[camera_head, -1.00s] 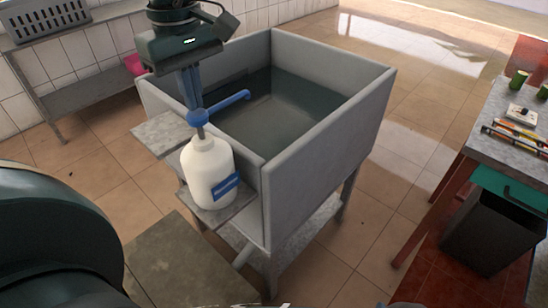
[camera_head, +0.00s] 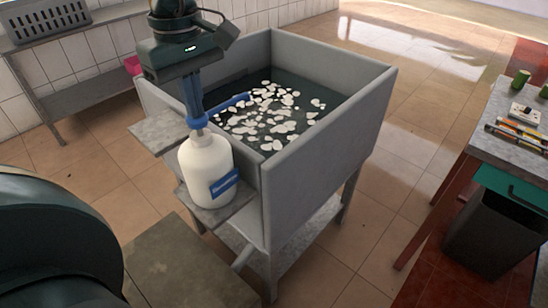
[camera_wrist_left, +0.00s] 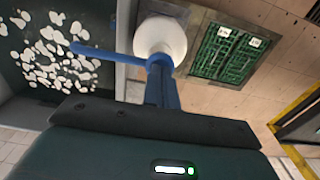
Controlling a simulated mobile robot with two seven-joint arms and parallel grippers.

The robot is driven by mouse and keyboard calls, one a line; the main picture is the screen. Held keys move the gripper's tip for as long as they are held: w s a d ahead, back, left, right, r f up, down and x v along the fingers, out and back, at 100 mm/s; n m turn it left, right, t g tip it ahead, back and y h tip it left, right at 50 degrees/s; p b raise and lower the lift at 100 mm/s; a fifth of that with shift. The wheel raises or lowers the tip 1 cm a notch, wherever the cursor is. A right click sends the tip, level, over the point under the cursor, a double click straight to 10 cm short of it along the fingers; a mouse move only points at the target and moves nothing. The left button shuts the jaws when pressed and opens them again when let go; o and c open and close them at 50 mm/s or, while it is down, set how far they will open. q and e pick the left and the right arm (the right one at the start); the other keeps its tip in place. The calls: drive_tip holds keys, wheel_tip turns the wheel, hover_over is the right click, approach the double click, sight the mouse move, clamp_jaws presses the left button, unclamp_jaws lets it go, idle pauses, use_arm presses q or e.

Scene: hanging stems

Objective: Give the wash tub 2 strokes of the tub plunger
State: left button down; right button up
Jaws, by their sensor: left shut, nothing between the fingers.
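The wash tub (camera_head: 325,150) is a grey square basin on legs, in the middle of the head view. White foam patches (camera_head: 262,116) float on its dark water. A white bottle (camera_head: 206,172) with a blue label stands upright on a small ledge at the tub's near left. The tub plunger (camera_head: 228,107) is the blue pump head on the bottle, its spout pointing over the water; it also shows in the left wrist view (camera_wrist_left: 100,52). My left gripper (camera_head: 195,113) is shut and empty, pointing down with its fingertips on top of the plunger. My right gripper is out of view.
A grey table (camera_head: 508,130) with small items stands at the right, above a dark bin (camera_head: 488,235). A shelf with a grey basket (camera_head: 45,20) is at the back left. Tiled floor is open between the tub and the right table.

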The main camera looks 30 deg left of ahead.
use_arm(q)
drive_tip(key=shift+r+p, duration=1.15)
drive_tip(key=shift+r, duration=0.35)
drive_tip(key=shift+f, duration=0.15)
drive_tip(key=shift+f+b, duration=1.4)
drive_tip(key=shift+f, duration=0.1)
drive_tip(key=shift+r+p, duration=1.25)
drive_tip(key=shift+r, duration=0.4)
drive_tip(key=shift+r, duration=0.1)
